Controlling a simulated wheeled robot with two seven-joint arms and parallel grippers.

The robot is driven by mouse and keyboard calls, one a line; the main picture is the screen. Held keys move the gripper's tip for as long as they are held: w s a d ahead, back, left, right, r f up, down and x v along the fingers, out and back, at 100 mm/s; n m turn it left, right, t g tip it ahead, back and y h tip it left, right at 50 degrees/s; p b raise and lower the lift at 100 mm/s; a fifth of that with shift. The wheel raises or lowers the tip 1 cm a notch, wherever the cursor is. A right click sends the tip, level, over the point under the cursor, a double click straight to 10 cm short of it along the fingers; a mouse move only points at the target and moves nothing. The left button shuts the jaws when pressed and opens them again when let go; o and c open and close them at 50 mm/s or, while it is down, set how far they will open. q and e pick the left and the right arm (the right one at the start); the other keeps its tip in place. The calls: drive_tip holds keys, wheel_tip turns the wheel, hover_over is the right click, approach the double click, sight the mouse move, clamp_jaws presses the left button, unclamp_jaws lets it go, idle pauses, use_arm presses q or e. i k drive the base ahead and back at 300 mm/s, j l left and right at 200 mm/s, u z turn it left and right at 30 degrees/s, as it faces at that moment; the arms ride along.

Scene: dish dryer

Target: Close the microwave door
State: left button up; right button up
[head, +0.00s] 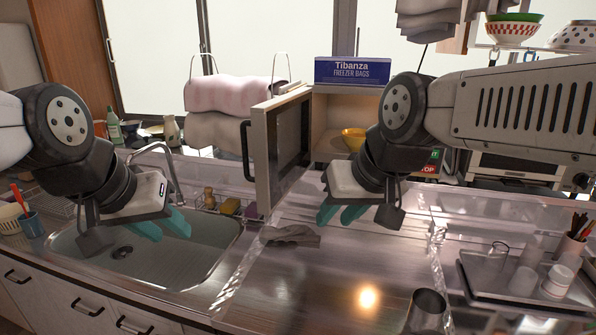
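The microwave (325,112) stands at the back centre with its door (262,155) swung wide open toward me. The door's black handle (246,150) is on its left outer face. A yellow bowl (354,135) sits inside the microwave, partly hidden by my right arm. My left gripper (164,227) is over the sink, left of the door and apart from it, with its teal fingers spread and empty. My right gripper (342,215) is over the counter, right of and in front of the door, also open and empty. My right arm hides the microwave's right side.
A blue freezer bags box (352,71) rests on the microwave. A grey cloth (291,236) lies on the counter below the door. The sink (195,252) is at left; a tray (500,300) with cups is at right. The central counter front is mostly clear, with a metal cup (427,310).

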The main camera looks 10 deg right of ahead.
sight(282, 129)
drive_tip(key=j+z, duration=0.1)
drive_tip(key=z, duration=0.75)
drive_tip(key=j+z, duration=0.15)
drive_tip(key=z, duration=0.3)
drive_tip(key=k+j, duration=0.25)
drive_tip(key=j, duration=0.2)
drive_tip(key=k+j, duration=0.2)
drive_tip(key=j, duration=0.2)
drive_tip(key=k+j+z, duration=0.1)
drive_tip(key=k+j, duration=0.15)
drive_tip(key=j, duration=0.2)
drive_tip(key=k+j, duration=0.2)
drive_tip(key=j, duration=0.2)
